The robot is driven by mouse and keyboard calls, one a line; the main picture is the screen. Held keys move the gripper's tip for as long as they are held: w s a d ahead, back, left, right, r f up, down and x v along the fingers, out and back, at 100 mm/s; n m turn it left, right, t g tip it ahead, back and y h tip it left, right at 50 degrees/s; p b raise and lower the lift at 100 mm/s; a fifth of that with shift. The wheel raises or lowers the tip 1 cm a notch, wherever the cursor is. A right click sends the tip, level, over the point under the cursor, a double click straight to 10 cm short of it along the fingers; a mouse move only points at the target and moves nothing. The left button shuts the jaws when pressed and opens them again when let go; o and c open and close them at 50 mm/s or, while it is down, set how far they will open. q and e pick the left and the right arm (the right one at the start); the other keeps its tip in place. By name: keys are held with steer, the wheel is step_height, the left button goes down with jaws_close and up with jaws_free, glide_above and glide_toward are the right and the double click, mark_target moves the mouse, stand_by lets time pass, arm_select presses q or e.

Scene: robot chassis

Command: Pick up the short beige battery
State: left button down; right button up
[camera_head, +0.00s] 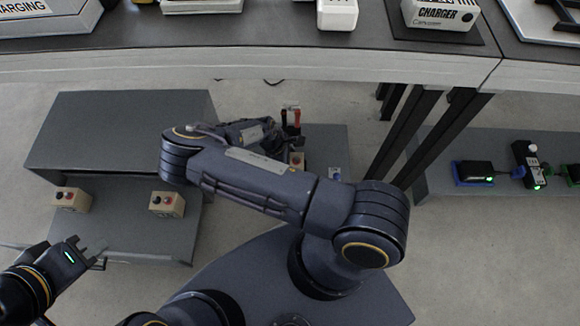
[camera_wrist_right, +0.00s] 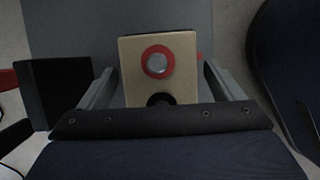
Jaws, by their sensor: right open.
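A short beige battery (camera_wrist_right: 159,70) with a red-ringed terminal and a dark terminal shows in the right wrist view. My right gripper (camera_wrist_right: 159,88) is open, with one finger on each side of it and small gaps beside it. A beige box (camera_head: 297,160) shows partly in the head view, near the end of my right arm, which hides much of that area. Two more short beige batteries stand on the low grey shelf at left, one at far left (camera_head: 71,199) and one nearer the middle (camera_head: 167,203). My left gripper (camera_head: 91,253) is open and empty at lower left.
A black box (camera_wrist_right: 60,92) with red stands left of the battery in the right wrist view. A workbench (camera_head: 260,62) with chargers runs above the grey shelf (camera_head: 125,235). Black table legs (camera_head: 400,135) stand right of my arm. Several dark devices (camera_head: 475,172) lie on the right-hand shelf.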

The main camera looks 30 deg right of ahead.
jaws_close()
steer(key=shift+r, duration=0.1)
stand_by(0.3)
